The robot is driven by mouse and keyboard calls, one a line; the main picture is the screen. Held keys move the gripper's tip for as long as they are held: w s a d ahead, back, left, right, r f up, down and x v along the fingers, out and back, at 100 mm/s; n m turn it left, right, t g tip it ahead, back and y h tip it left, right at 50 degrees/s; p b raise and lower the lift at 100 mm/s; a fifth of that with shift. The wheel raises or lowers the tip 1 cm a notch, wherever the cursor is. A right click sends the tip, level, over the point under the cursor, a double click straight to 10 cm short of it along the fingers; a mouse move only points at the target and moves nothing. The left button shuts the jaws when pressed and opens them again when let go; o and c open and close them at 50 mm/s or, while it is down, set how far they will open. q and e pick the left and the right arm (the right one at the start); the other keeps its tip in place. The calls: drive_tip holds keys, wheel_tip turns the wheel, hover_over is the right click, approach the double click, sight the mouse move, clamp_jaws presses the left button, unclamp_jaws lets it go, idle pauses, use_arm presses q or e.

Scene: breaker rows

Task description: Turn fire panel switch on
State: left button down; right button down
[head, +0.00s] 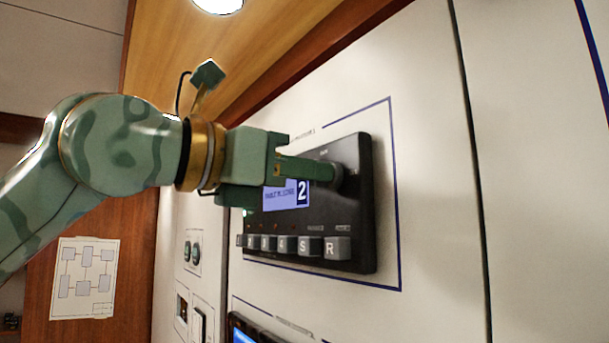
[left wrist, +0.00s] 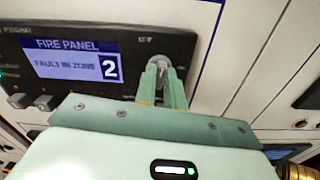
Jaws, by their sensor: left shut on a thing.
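The fire panel (head: 365,225) is a black box on the pale wall. Its screen (left wrist: 72,60) reads "FIRE PANEL, FAULT IN ZONE 2" in the left wrist view. The round switch (head: 349,178) sits at the panel's upper right in the head view; it also shows in the left wrist view (left wrist: 159,61), with a small label above it that is hard to read. My left gripper (head: 328,173) is shut on the switch, its green fingers (left wrist: 164,80) hiding part of it. The switch's exact angle is hard to tell. My right gripper is not in view.
A row of grey push buttons (head: 305,246) runs along the panel's lower edge, just below my left gripper. Another device with a blue screen (head: 242,336) sits lower down. The wall right of the panel is bare. A paper diagram (head: 84,279) hangs at lower left.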

use_arm(q)
drive_tip(key=shift+s+d+f+m+b, duration=0.1)
drive_tip(key=shift+m+b, duration=0.7)
drive_tip(key=shift+m, duration=7.3)
drive_tip(key=c, duration=1.5)
unclamp_jaws()
